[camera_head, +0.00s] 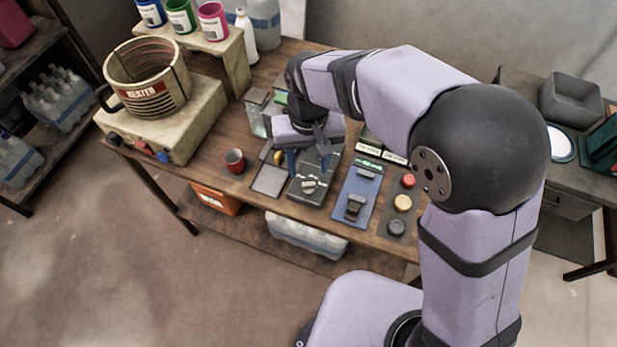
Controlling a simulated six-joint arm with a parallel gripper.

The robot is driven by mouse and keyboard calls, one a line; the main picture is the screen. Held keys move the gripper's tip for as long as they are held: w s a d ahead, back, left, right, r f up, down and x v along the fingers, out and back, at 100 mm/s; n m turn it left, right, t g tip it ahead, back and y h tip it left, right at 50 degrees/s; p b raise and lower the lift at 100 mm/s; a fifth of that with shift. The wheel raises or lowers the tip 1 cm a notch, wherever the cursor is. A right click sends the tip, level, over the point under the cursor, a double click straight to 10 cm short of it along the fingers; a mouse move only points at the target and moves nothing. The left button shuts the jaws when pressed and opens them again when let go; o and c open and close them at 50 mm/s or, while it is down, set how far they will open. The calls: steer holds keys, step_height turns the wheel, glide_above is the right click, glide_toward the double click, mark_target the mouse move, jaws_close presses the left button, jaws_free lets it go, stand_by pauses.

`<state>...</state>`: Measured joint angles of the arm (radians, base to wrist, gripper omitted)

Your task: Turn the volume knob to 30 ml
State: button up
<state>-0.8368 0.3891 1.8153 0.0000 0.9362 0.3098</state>
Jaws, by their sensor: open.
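A dark panel (303,199) on the wooden bench carries a small grey knob (309,186). To its right, a blue panel (347,218) carries a blocky black control (355,206). The markings are too small to read, so I cannot tell which control is the volume knob or where it is set. My gripper (309,166) is open and points down over the far part of the dark panel, behind the grey knob in the picture. It looks empty and apart from the knob. My gripper and wrist hide part of the panel's far end.
Right of the blue panel are red (408,181), yellow (402,203) and dark (396,227) buttons. Green-lit displays (369,165) sit behind the blue panel.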

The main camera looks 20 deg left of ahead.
mark_target(309, 184)
steer(key=shift+f+p, duration=0.8)
steer(key=shift+f, duration=2.8)
steer(key=shift+c, duration=0.3)
steer(key=c, duration=1)
